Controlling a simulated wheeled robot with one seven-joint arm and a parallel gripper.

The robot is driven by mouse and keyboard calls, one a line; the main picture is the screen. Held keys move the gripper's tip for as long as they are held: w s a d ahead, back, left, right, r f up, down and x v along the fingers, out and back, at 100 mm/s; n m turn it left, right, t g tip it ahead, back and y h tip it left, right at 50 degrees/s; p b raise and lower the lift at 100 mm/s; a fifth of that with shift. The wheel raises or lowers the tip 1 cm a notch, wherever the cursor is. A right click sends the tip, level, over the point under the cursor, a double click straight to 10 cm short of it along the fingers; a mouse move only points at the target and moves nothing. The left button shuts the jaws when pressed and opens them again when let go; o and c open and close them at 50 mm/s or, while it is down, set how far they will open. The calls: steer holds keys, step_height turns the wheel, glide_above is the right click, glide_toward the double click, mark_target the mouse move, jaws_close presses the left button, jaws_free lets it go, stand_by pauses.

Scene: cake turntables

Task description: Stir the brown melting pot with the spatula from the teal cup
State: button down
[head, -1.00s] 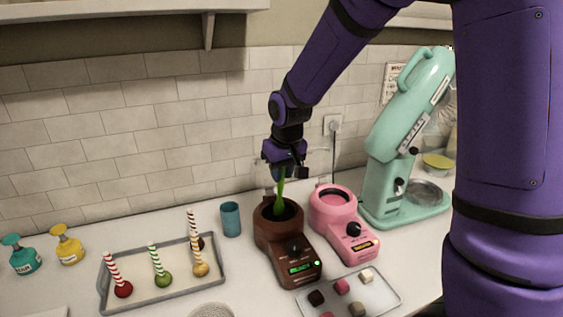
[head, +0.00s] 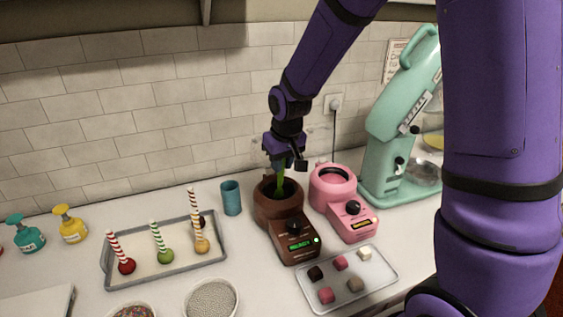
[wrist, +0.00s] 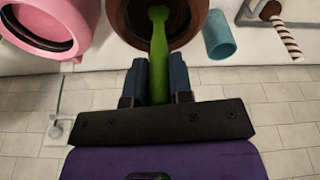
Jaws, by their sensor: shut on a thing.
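The brown melting pot (head: 266,213) stands on the counter with a lit green display on its front. My gripper (head: 280,170) is above it, shut on the green spatula (head: 281,184), whose lower end reaches down inside the pot's opening. The teal cup (head: 231,198) stands upright to the left of the pot. Nothing sticks out of its top.
A pink melting pot (head: 345,205) stands close on the right, with a teal mixer (head: 390,150) behind it. A tray of small cubes (head: 376,281) lies in front. A tray of striped-stick balls (head: 180,262) and two bowls (head: 236,306) are at left. Tiled wall behind.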

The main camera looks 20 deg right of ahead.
steer(key=shift+f, duration=0.55)
steer(key=shift+a, duration=0.2)
stand_by(0.3)
